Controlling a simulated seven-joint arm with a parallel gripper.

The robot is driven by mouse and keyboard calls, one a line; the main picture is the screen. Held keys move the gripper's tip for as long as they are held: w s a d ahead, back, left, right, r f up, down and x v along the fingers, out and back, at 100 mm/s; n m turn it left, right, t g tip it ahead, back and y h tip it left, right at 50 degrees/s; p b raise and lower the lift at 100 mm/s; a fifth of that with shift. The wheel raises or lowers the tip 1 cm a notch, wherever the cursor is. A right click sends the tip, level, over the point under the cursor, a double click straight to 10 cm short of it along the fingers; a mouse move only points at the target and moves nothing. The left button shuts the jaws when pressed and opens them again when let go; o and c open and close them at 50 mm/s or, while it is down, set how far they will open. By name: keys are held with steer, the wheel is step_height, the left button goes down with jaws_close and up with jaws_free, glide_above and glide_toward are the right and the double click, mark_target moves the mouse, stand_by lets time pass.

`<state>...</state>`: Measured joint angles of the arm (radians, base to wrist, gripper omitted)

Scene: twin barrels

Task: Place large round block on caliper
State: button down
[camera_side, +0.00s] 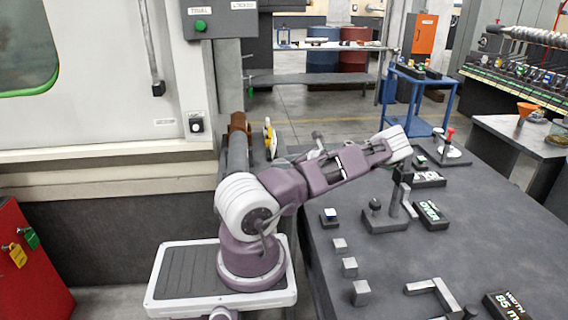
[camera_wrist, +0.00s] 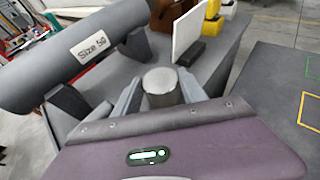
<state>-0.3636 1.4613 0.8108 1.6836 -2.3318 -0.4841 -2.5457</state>
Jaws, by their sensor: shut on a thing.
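My gripper (camera_side: 403,172) is at the end of the arm, above the dark bench on the right of the side view. In the wrist view it (camera_wrist: 160,92) is shut on a grey round block (camera_wrist: 160,77), with a finger on each side. In the side view the block is hard to tell apart from the grey upright parts under the gripper. A grey C-shaped piece (camera_side: 434,288), perhaps the caliper, lies at the front of the bench, well away from the gripper. I cannot tell for sure which piece is the caliper.
Several small grey blocks (camera_side: 349,266) stand in a row on the bench. A black knobbed fixture (camera_side: 375,206) and a black sign (camera_side: 432,215) are close to the gripper. A large grey cylinder labelled Size 50 (camera_wrist: 70,62) lies at left in the wrist view.

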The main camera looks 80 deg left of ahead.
steer(key=c, duration=0.6)
jaws_free()
steer(key=shift+c, duration=0.2)
steer(key=shift+o, duration=0.4)
steer(key=v, duration=1.2)
